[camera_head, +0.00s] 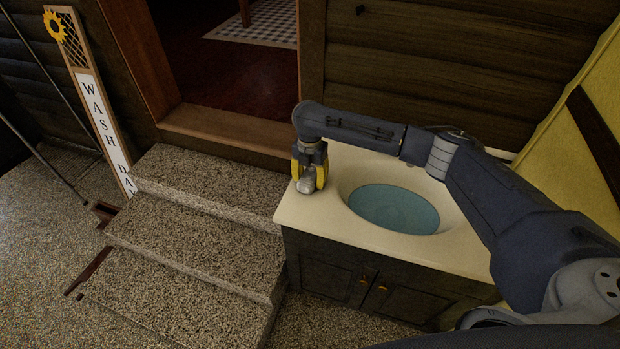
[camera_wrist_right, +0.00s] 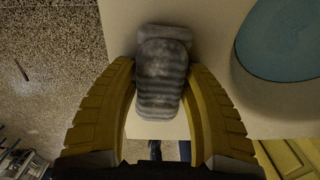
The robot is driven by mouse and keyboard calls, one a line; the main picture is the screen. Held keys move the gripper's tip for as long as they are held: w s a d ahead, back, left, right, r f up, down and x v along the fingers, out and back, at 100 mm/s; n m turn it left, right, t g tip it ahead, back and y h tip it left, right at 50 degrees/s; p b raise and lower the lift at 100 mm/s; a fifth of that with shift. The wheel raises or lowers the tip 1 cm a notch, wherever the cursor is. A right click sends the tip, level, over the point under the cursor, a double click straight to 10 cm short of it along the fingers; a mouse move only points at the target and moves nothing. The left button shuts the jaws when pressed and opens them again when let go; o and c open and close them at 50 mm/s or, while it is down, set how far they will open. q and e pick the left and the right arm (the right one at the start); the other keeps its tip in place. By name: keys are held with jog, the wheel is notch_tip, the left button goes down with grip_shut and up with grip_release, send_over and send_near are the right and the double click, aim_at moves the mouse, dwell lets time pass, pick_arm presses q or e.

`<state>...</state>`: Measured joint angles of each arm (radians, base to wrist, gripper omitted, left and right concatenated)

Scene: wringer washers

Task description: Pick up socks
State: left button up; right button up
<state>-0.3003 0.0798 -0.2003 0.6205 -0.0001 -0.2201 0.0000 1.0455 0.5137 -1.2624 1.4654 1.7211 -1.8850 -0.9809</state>
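A rolled grey striped pair of socks (camera_head: 308,186) is at the left end of the cream countertop (camera_head: 300,215). The socks (camera_wrist_right: 161,75) also show in the right wrist view, upright in the picture between the two yellow fingers. My right gripper (camera_head: 309,178) points down over the socks, one finger on each side. In the right wrist view my right gripper (camera_wrist_right: 160,66) has its fingertips at or very close to the socks' sides; whether they press on them is unclear. My left gripper is not in view.
A blue-green basin (camera_head: 393,208) is set in the counter just right of the socks. Speckled stone steps (camera_head: 195,225) are on the left, leading to a doorway. A "WASH DAY" sign (camera_head: 100,115) leans at the far left. A dark wooden wall stands behind the counter.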

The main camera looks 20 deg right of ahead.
jog(key=c, duration=0.7)
jog(key=shift+c, duration=0.2)
jog(key=shift+r, duration=0.1)
